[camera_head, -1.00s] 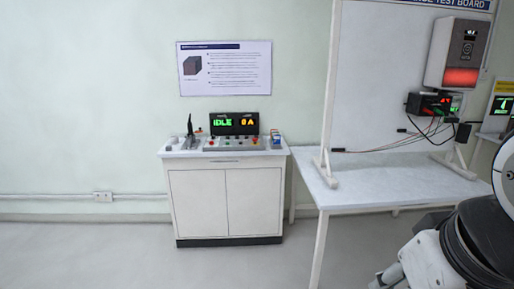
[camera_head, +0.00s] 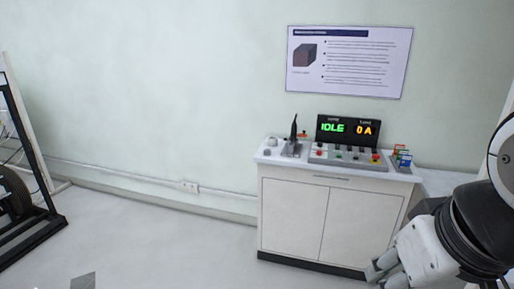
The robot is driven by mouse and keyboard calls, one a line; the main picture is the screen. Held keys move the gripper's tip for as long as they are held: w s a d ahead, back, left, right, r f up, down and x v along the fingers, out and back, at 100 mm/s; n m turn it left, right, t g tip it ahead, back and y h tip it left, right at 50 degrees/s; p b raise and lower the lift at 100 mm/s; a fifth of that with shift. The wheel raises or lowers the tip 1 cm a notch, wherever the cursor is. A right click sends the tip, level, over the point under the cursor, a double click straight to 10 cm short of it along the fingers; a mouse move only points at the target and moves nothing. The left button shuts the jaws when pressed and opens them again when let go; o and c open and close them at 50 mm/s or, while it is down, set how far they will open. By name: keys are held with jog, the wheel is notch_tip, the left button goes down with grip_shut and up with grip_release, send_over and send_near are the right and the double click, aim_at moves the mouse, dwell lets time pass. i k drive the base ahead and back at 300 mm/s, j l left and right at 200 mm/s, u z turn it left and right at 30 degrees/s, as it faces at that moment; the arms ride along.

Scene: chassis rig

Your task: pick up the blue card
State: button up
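A small group of coloured cards stands at the right end of the white cabinet's top, beside the control panel. A blue card (camera_head: 405,161) seems to be at the front of this group, with green and red ones close to it; they are too small to separate clearly. My gripper (camera_head: 384,273) is at the lower right, in front of the cabinet's right side in the picture and well apart from the cards. Its grey fingers point down and left, partly cut off by the picture's edge. I cannot tell how far apart they are.
The white cabinet (camera_head: 292,222) carries a control panel (camera_head: 345,155) with a display (camera_head: 347,129) reading IDLE and 0 A, and a black lever (camera_head: 293,135). A black frame with a wheel (camera_head: 14,192) stands at the left. The floor (camera_head: 160,245) between is mostly clear.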

aim_at(406, 161)
jog(key=i+j, duration=0.1)
jog(key=i, duration=0.85)
jog(key=i+j, duration=0.15)
jog(key=i, duration=0.75)
jog(key=i+l+z, duration=0.2)
jog(key=i+z, duration=0.65)
jog(key=i+j+z, duration=0.1)
jog(key=i+z, duration=0.35)
